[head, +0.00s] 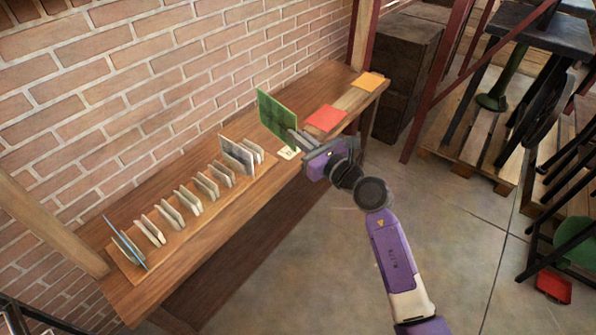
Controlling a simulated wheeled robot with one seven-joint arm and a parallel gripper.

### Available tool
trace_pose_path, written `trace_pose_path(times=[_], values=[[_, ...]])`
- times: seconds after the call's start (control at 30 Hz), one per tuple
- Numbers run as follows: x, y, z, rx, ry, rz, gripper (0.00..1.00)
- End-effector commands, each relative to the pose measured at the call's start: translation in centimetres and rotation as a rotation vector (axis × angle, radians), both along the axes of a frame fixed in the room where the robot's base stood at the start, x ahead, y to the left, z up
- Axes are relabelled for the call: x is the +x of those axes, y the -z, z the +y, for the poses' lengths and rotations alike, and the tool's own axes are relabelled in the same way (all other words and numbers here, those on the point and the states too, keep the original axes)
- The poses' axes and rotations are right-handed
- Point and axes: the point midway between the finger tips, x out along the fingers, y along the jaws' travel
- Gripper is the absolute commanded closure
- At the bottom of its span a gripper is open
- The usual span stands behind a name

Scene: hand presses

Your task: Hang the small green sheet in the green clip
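The small green sheet (276,118) stands upright above the far part of the wooden bench. My gripper (294,138) reaches in from the right, and its fingers meet the sheet's lower right edge; they look shut on it. A row of several pale clips (189,200) stands on a wooden strip on the bench, to the left of and nearer than the sheet. Their colour marks are too small to tell, so I cannot make out which clip is green.
A grey sheet (237,156) stands at the row's far end and a blue-grey sheet (127,247) at its near end. A red sheet (326,118) and an orange sheet (371,80) lie flat beyond my gripper. A brick wall (120,100) backs the bench (228,222).

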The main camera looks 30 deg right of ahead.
Motion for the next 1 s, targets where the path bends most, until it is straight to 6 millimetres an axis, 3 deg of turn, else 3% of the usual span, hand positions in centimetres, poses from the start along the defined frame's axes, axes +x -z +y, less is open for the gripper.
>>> trace_pose_path(times=[0.03,0.3,0.8,0.93,1.0], values=[[1.1,-2.8,-1.1,-0.011,-0.01,-0.007,1.0],[5.4,-12.7,-3.4,-0.008,-0.097,-0.004,1.0],[11.4,-31.8,-7.1,0.002,-0.244,-0.004,1.0],[12.5,-35.0,-8.2,0.003,-0.251,-0.002,1.0],[13.0,-35.3,-8.9,0.007,-0.245,0.0,1.0]])
